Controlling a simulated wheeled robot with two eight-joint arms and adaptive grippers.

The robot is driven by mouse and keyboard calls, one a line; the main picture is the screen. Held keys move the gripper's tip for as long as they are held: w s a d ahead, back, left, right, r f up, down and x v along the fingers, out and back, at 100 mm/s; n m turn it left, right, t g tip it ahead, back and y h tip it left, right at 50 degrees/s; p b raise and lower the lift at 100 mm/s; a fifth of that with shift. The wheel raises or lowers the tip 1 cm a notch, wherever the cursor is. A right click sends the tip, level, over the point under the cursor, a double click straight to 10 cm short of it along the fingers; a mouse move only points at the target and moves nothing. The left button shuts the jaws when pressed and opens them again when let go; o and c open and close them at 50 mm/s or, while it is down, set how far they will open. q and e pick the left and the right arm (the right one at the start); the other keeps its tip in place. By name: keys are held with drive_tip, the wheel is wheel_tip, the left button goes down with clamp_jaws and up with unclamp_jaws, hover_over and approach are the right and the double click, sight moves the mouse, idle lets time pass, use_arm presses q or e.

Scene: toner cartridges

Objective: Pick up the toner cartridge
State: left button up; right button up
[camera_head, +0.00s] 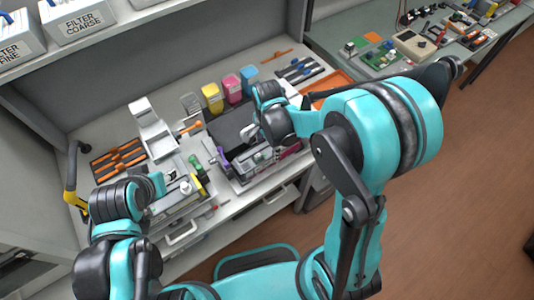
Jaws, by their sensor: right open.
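A yellow (212,98), a magenta (232,89) and a blue container (249,77) stand upright in a row at the back of the workbench. They look like toner cartridges, but I cannot read any label. My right gripper (250,132) is in front of them, over the dark printer-like unit (230,128), and is open. A gap shows between it and the containers in the picture. Its own arm hides part of the bench. My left gripper (166,182) is low at the left, over a grey tray with small parts; its fingers are too small to judge.
A white stand (152,128) rises at the middle left. Orange-handled tools (119,160) lie at the left, and dark tools (299,70) at the back right. An orange tray (330,88) is partly behind my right arm. Filter boxes (80,20) sit on the shelf above.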

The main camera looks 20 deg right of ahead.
sight(268, 149)
wheel_tip(268, 149, down, 4)
drive_tip(key=shift+w+r+b, duration=0.1)
drive_tip(key=shift+b, duration=0.35)
drive_tip(key=c, duration=1.5)
drive_tip(key=shift+r, duration=0.1)
drive_tip(key=shift+c, duration=0.2)
